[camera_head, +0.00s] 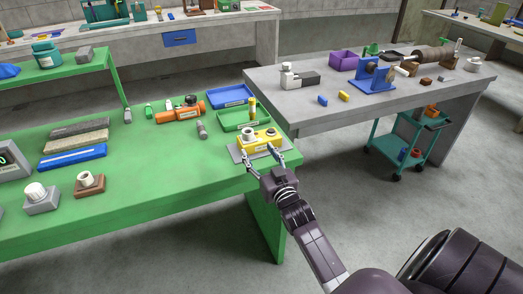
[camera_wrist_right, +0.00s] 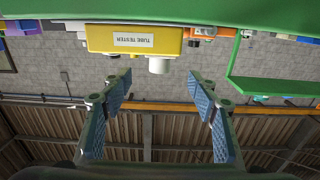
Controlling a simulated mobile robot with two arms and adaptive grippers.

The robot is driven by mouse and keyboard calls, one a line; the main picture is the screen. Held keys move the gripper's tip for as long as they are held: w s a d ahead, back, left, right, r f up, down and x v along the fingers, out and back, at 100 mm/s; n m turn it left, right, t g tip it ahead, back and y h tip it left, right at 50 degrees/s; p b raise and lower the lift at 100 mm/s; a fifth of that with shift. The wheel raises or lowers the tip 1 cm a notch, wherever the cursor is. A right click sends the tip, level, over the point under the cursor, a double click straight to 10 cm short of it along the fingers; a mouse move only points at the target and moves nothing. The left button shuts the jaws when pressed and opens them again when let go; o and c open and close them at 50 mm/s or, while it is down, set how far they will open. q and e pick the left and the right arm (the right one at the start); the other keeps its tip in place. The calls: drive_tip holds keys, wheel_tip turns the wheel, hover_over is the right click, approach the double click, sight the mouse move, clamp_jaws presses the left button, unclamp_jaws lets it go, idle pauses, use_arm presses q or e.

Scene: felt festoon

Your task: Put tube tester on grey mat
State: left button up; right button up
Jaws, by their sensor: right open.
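The tube tester (camera_head: 259,142) is a yellow box with pale round parts on top. It sits upright on the grey mat (camera_head: 235,154), near the right end of the green table. In the right wrist view the tube tester (camera_wrist_right: 135,40) shows upside down with its label readable, just ahead of the fingers. My right gripper (camera_head: 262,159) is open at the near side of the tester, its fingers apart. In the wrist view the space between its fingertips (camera_wrist_right: 160,88) is empty. The tester hides much of the mat. My left gripper is not in view.
A green tray (camera_head: 238,124) and a blue tray (camera_head: 230,96) lie behind the tester. An orange cylindrical device (camera_head: 180,114) is to the left. The green table's front middle is clear.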

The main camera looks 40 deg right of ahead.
drive_tip(key=s+a+f+n+g+y, duration=0.1)
drive_tip(key=s+a+f+y, duration=0.15)
drive_tip(key=a, duration=0.35)
drive_tip(key=s+a+f+n+y, duration=0.1)
drive_tip(key=a+f+n, duration=0.1)
drive_tip(key=a+f, duration=0.35)
drive_tip(key=s+a+f+g, duration=0.2)
drive_tip(key=s+f, duration=0.2)
drive_tip(key=f, duration=0.4)
drive_tip(key=s+a+f+g+y, duration=0.15)
drive_tip(key=s+f, duration=0.25)
drive_tip(key=f, duration=0.5)
drive_tip(key=s+a+f+g, duration=0.2)
drive_tip(key=s+f+g, duration=0.1)
drive_tip(key=f, duration=0.5)
drive_tip(key=s+f+n+g, duration=0.2)
drive_tip(key=s+f+g, duration=0.3)
drive_tip(key=s+f, duration=1.25)
drive_tip(key=s+f+g, duration=0.2)
drive_tip(key=s, duration=0.8)
drive_tip(key=s+f+g, duration=0.2)
drive_tip(key=s+f, duration=0.1)
drive_tip(key=s, duration=0.7)
drive_tip(key=shift+s+d+f+h, duration=0.15)
drive_tip(key=shift+s+d+h, duration=0.15)
drive_tip(key=shift+s+d, duration=0.1)
